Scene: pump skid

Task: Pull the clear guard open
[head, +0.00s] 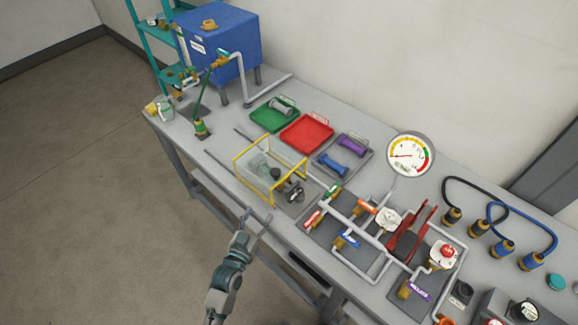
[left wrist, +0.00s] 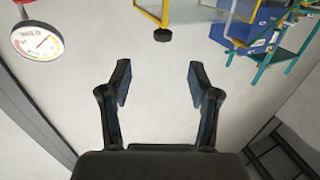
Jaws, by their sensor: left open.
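The clear guard (head: 254,177) is a see-through box with yellow edge bars, standing on the bench in the head view. A grey pump-like part (head: 291,191) shows at its right end. In the left wrist view, part of the guard's yellow frame (left wrist: 164,18) shows at the top edge. My left gripper (head: 257,218) is open and empty, in front of the bench's near edge, apart from the guard. Its two fingers (left wrist: 158,82) are spread in the left wrist view with nothing between them. My right gripper is not in view.
Green (head: 270,120), red (head: 307,133) and grey (head: 341,172) trays lie behind the guard. Pipes and valves (head: 345,240) stand to its right, with a dial gauge (head: 408,155). A blue tank (head: 220,45) stands at the back left. The floor before the bench is clear.

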